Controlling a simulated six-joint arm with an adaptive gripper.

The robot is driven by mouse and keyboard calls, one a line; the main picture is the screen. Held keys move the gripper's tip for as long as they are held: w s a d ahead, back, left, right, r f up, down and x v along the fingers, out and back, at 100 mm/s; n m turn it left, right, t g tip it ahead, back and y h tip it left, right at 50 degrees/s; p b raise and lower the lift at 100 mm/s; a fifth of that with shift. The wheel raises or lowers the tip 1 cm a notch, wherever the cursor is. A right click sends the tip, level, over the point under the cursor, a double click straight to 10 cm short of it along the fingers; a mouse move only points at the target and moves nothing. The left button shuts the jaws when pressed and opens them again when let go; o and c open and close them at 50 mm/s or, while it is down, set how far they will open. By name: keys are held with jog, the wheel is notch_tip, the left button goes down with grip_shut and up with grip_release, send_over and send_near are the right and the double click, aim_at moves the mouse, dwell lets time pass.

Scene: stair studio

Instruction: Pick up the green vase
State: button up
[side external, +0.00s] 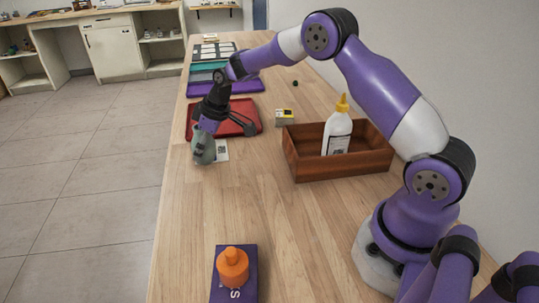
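The green vase (204,153) is a small grey-green vessel near the left edge of the wooden table, in front of the red tray. My gripper (222,132) is right above and around its top, pointing down. One dark finger spreads out to the right, clear of the vase, so the gripper looks open. The other finger is hard to make out against the vase's upper part. I cannot tell whether it touches the vase.
A red tray (247,108) lies behind the vase, with purple and teal trays beyond. A wooden box (340,169) holding a white bottle (337,134) with a yellow cap stands to the right. The table's middle is clear.

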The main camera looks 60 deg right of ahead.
jog(key=shift+c, duration=0.9)
